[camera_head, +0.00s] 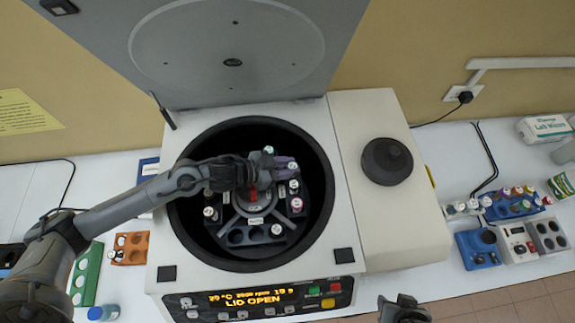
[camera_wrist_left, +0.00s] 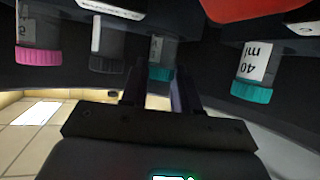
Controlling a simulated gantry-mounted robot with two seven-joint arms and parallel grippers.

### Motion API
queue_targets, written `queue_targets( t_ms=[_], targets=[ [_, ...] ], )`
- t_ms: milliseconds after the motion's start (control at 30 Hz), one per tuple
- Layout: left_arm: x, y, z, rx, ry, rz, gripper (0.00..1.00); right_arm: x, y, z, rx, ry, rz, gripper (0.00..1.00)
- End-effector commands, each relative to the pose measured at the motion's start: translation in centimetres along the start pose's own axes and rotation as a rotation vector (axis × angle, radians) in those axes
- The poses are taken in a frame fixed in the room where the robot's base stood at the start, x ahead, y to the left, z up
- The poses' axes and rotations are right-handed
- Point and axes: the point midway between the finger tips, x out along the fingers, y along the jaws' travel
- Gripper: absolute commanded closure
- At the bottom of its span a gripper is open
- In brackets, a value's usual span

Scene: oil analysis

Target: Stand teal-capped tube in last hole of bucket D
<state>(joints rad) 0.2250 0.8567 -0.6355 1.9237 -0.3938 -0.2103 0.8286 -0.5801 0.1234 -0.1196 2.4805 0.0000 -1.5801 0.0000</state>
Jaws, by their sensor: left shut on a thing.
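My left gripper (camera_head: 290,167) reaches over the open centrifuge bowl, its purple-grey fingers at the rotor's upper right. In the left wrist view its fingers (camera_wrist_left: 158,92) are shut on a teal-capped tube (camera_wrist_left: 160,74), whose upper part is in shadow. Another teal-capped tube (camera_wrist_left: 252,90), marked 40 ml, hangs to the right, apart from the fingers. A teal cap (camera_head: 268,150) shows beside the gripper in the head view. The buckets sit around the rotor (camera_head: 256,208); I cannot read which is D, and the gripper hides part of them. My right gripper (camera_head: 400,302) is low in the picture, empty, fingers apart.
The centrifuge lid (camera_head: 230,45) stands raised, and the display (camera_head: 250,297) reads LID OPEN. The bowl wall (camera_head: 320,160) is close to the fingers. A pink-capped tube (camera_head: 296,204) and several white-capped tubes stand in the buckets. Racks (camera_head: 130,248) lie on the bench at left.

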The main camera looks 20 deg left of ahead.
Motion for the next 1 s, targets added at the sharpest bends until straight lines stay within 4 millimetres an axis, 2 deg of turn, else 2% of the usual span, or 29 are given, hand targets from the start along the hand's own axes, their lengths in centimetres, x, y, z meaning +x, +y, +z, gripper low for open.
queue_targets(
  t_ms=[100, 133, 200, 633, 767, 1000],
  targets=[
    [0.1, 0.0, 0.3, -0.001, 0.0, 0.0, 1.0, 0.1, -0.1, 0.0, 0.003, 0.001, -0.002, 0.58],
    [0.1, 0.0, 0.3, 0.0, 0.0, 0.0, 0.66, 0.1, -0.1, 0.0, 0.004, 0.001, -0.003, 0.58],
    [0.1, 0.0, 0.2, 0.0, 0.0, 0.0, 0.59, 0.1, -0.1, 0.0, 0.005, 0.001, -0.004, 0.58],
    [-0.5, 0.0, 0.1, 0.001, -0.001, 0.0, 0.59, 0.1, -0.2, 0.0, 0.007, 0.001, -0.006, 0.58],
    [-2.1, -0.1, 0.2, 0.001, -0.002, -0.001, 0.59, 0.3, -0.1, 0.1, 0.004, 0.001, -0.004, 0.58],
    [-6.4, 0.1, 0.3, 0.004, -0.006, 0.002, 0.59, 0.9, 0.0, 0.3, -0.002, -0.001, 0.001, 0.58]
  ],
)
